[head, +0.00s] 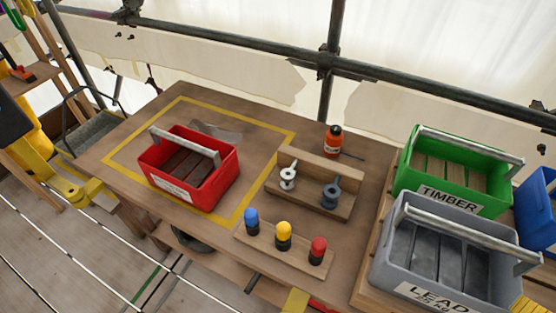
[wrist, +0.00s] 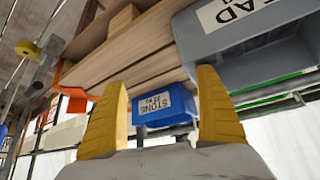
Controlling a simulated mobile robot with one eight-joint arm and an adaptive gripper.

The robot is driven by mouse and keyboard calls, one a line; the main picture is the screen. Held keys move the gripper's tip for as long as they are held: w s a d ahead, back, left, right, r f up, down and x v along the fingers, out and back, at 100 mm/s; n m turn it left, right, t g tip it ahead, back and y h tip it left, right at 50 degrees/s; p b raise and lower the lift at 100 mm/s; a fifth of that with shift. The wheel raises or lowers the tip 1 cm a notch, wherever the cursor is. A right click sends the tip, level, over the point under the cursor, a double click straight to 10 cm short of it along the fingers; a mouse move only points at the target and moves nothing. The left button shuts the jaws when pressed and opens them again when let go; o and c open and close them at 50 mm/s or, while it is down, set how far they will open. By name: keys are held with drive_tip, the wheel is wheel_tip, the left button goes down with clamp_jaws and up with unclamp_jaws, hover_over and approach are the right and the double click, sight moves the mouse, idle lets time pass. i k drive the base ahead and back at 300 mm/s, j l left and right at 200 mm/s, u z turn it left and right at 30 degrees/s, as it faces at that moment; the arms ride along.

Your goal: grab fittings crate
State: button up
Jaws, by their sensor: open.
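A red open-topped crate (head: 190,168) with a pale carrying handle stands upright on the wooden bench, inside a yellow marked outline. Its front has a white label too small to read, so I cannot confirm that it is the fittings crate. It holds dark contents. In the wrist view my gripper (wrist: 162,77) is open and empty, with its two yellow fingers spread apart. It is beside the grey LEAD crate (wrist: 240,45), and a blue STONE crate (wrist: 165,105) shows beyond the gap between the fingers. The red crate does not show clearly in the wrist view.
A green TIMBER crate (head: 455,170) and the grey LEAD crate (head: 430,250) stand at right, with a blue crate (head: 540,205) beyond. A rack (head: 310,190) with spools, an orange bottle (head: 333,141) and a strip of capped pegs (head: 283,243) lie right of the red crate.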

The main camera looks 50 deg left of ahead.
sight(197, 169)
drive_tip(key=u, duration=2.6)
drive_tip(key=i+j+z, duration=0.1)
drive_tip(key=i+j, duration=0.85)
